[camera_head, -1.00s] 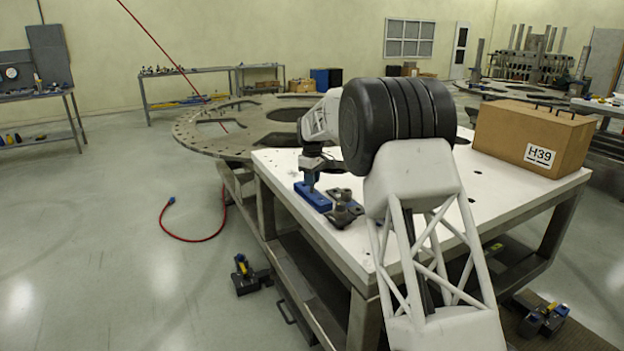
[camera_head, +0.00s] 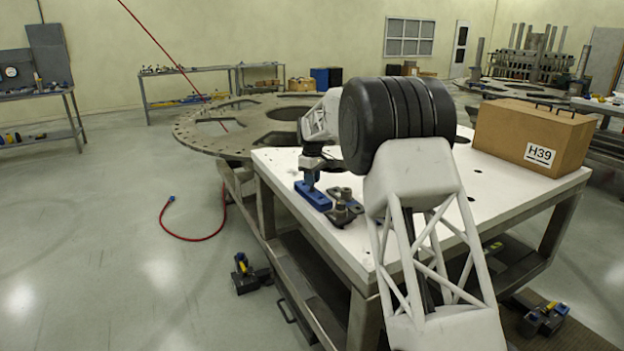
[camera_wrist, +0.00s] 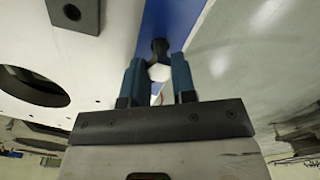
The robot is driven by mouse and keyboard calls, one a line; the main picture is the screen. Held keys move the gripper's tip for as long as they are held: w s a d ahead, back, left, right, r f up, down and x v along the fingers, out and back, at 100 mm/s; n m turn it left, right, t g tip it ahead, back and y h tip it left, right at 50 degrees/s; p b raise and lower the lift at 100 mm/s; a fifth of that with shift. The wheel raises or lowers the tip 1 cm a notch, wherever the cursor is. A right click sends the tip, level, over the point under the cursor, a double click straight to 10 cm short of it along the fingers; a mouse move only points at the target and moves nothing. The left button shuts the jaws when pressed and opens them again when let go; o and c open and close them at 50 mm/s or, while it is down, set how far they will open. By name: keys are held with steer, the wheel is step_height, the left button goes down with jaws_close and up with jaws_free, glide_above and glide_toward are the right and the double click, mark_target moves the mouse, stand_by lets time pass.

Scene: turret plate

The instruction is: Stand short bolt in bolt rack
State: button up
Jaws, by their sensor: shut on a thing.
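The blue bolt rack (camera_head: 316,199) lies on the white table near its left edge. It also shows as a blue strip in the wrist view (camera_wrist: 168,18). My gripper (camera_head: 310,181) points down at the rack's far end. In the wrist view my gripper (camera_wrist: 158,76) has its two blue fingers shut on the short bolt (camera_wrist: 159,72), whose pale hex head shows between them. A dark round part lies just beyond the head, against the blue; I cannot tell whether it belongs to this bolt. How deep the bolt sits in the rack is hidden.
Dark metal clamp parts (camera_head: 345,208) stand on the table just right of the rack. A cardboard box (camera_head: 533,137) marked H39 sits at the back right. The large round plate (camera_head: 205,132) lies behind the table. The white tabletop between has free room.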

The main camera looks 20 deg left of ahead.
steer(key=shift+f, duration=0.5)
stand_by(0.6)
steer(key=o, duration=1.3)
steer(key=shift+r, duration=0.2)
steer(key=shift+r, duration=3.3)
